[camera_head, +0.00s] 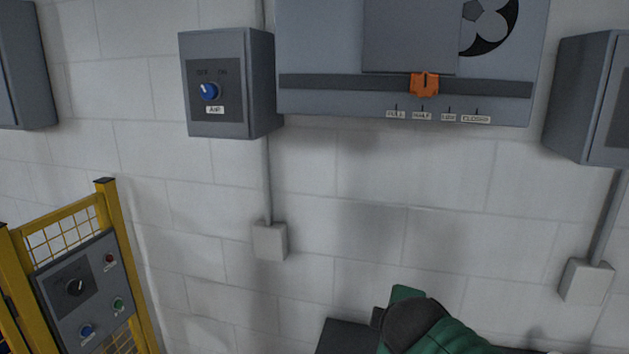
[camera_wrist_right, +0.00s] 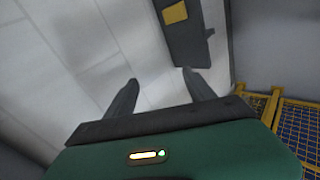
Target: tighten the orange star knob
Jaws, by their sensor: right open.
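No star-shaped knob is clearly visible. The only orange piece (camera_head: 424,84) is a small block with a dark line on its front, sitting on the dark horizontal track of a grey wall panel (camera_head: 320,55) in the head view. I cannot tell whether it is the star knob. My right gripper (camera_wrist_right: 159,76) is open in the right wrist view, with two dark fingers spread and nothing between them. Its fingers are not distinguishable in the head view, where a green and black part of my right arm shows low, well below the panel. My left gripper is not in view.
A grey box with a blue knob (camera_head: 210,91) hangs left of the panel. A yellow-framed fence (camera_head: 118,240) carries a control plate (camera_head: 85,290) at lower left. Another grey box (camera_head: 585,100) is at right. The wrist view shows a dark grey unit with a yellow square (camera_wrist_right: 175,13).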

